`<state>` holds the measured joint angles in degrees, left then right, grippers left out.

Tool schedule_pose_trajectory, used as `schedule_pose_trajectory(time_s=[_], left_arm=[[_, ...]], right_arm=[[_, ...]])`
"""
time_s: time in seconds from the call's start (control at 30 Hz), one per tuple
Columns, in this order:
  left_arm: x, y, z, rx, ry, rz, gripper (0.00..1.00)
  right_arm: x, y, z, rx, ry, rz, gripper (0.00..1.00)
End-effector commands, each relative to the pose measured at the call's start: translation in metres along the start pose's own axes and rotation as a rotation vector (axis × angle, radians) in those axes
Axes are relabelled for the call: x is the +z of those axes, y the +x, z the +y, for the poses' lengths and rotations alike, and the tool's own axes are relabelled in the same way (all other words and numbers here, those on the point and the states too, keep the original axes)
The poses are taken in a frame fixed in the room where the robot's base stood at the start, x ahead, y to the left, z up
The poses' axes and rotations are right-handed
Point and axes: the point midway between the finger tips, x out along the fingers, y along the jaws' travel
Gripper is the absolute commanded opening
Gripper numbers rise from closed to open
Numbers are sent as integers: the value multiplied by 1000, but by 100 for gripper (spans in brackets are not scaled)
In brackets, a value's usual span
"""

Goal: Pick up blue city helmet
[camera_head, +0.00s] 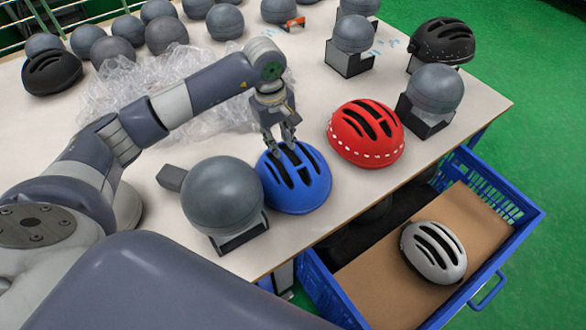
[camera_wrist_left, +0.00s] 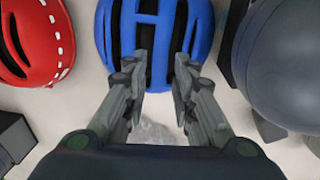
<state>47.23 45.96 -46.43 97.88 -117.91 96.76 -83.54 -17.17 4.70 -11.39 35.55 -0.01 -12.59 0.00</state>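The blue city helmet (camera_head: 306,190) sits on the table near its front edge, with dark slots along its top. My left gripper (camera_head: 283,146) points down at the far side of the helmet. In the left wrist view, its two fingers (camera_wrist_left: 161,60) are apart, with the tips over the near part of the blue helmet (camera_wrist_left: 127,35) and its slots between and around them. I cannot tell whether the tips touch the shell. My right gripper is not in view.
A red helmet (camera_head: 366,133) sits close right of the blue one. A grey ball (camera_head: 222,195) on a stand is close left. Clear plastic wrap (camera_head: 120,95) lies behind my arm. A blue crate (camera_head: 513,235) holding a white helmet (camera_head: 433,252) stands below the front edge.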

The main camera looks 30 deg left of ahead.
Motion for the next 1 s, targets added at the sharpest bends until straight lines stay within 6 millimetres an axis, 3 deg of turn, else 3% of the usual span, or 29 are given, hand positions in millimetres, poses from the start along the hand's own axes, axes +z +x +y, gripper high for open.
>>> schedule_pose_trajectory(time_s=[0.17, 0.3, 0.47, 0.73, 0.87, 1.0], left_arm=[[2, 11, -1, -2, -1, -3, 25], [5, 31, -2, -4, -1, -4, 25], [4, 52, -2, -1, -1, -2, 25], [4, 57, -1, 2, -1, 0, 25], [4, 57, -1, 2, -1, 0, 0], [4, 56, -1, 3, -1, 0, 0]], right_arm=[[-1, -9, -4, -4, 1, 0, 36], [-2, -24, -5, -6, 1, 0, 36], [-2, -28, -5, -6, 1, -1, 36], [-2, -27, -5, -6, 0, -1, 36], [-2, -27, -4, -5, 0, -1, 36], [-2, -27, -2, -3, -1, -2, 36]])
